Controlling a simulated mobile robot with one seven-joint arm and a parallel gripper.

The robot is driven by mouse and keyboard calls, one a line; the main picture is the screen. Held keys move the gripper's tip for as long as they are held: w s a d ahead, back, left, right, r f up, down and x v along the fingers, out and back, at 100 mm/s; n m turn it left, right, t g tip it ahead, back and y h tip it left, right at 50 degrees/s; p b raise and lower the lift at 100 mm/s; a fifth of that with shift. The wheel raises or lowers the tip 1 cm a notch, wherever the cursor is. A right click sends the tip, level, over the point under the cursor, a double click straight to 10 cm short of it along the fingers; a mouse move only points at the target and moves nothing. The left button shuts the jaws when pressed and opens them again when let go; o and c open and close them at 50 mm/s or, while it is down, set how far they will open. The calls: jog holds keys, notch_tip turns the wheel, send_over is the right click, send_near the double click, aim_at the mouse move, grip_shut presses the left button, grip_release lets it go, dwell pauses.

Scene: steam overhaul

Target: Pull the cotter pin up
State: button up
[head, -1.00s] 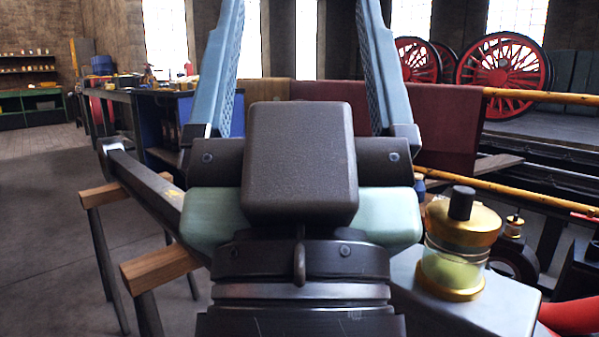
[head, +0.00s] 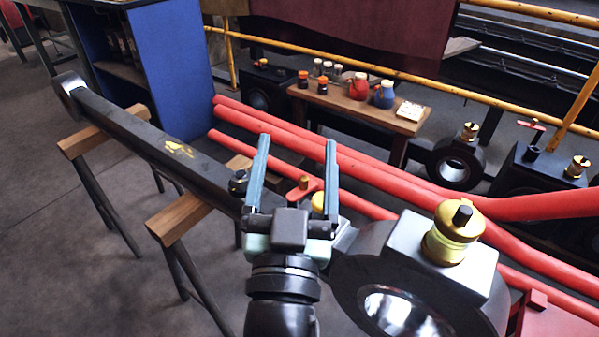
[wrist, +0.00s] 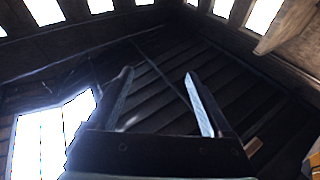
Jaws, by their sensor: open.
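My gripper (head: 298,140) is open and empty in the head view, its two blue-grey fingers pointing up and away. It is in front of a dark connecting rod (head: 145,125) that runs to the upper left. A small red piece with a brass knob (head: 303,181) shows between the fingers, behind them. A black fitting (head: 238,183) stands on the rod just left of the fingers. I cannot tell for certain which piece is the cotter pin. In the wrist view my gripper (wrist: 158,75) has nothing between its fingers, only the dark roof beyond.
The rod's round big end (head: 365,255) carries a brass oil cup (head: 455,232) at right. Wooden trestles (head: 172,222) support the rod. Red rods (head: 400,180) lie behind it. A low wooden bench (head: 345,105) holds jars and jugs. Open floor (head: 60,250) is at left.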

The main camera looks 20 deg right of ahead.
jog(key=s+d+f+g+p, duration=0.1)
jog(key=s+f+g, duration=0.15)
jog(key=f, duration=0.55)
jog(key=s+f+g+p, duration=0.1)
jog(key=s+f, duration=0.2)
jog(key=f, duration=0.5)
jog(key=p+x, duration=0.2)
jog(key=x, duration=1)
jog(key=shift+w+d, duration=0.25)
jog(key=shift+d, duration=0.1)
grip_shut()
